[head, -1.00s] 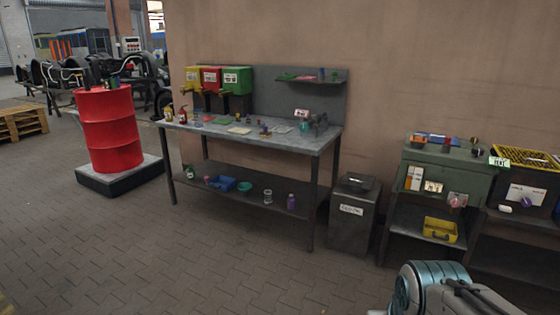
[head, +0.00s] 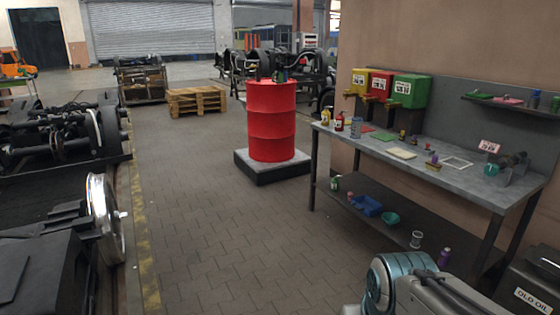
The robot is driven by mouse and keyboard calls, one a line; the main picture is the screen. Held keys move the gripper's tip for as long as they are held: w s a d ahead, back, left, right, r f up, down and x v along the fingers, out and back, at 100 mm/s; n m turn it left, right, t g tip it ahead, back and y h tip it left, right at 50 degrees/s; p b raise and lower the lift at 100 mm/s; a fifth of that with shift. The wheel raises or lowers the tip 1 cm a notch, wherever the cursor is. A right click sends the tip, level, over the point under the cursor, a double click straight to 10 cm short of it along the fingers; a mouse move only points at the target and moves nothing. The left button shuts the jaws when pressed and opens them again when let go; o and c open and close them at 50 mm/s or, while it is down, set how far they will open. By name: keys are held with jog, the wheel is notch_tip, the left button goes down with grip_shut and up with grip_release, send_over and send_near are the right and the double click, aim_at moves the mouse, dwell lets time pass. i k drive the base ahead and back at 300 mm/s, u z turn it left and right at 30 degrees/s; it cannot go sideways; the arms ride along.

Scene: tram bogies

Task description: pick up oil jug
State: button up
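I cannot make out for certain which thing is the oil jug. Small containers stand at the left end of the workbench (head: 462,178): a yellow one (head: 325,117), a red one (head: 339,122) and a grey-blue one (head: 355,128). Small dark and green items (head: 280,75) stand on top of the red drum (head: 272,122); they are too small to name. Part of my arm shows at the bottom right, in front of the bench, but my gripper is out of the picture.
The red drum stands on a low dark platform (head: 272,177). Yellow, red and green dispensers hang above the bench. Bogies (head: 55,140) and a shiny wheel (head: 105,218) line the left. A wooden pallet (head: 197,101) lies farther back. The paved aisle between is clear.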

aim_at(356, 127)
jog(key=u, duration=0.15)
jog(key=i, duration=1.7)
jog(key=z, duration=0.45)
jog(key=i, duration=2.05)
jog(key=z, duration=0.45)
jog(key=i, duration=1.35)
jog(key=z, duration=0.1)
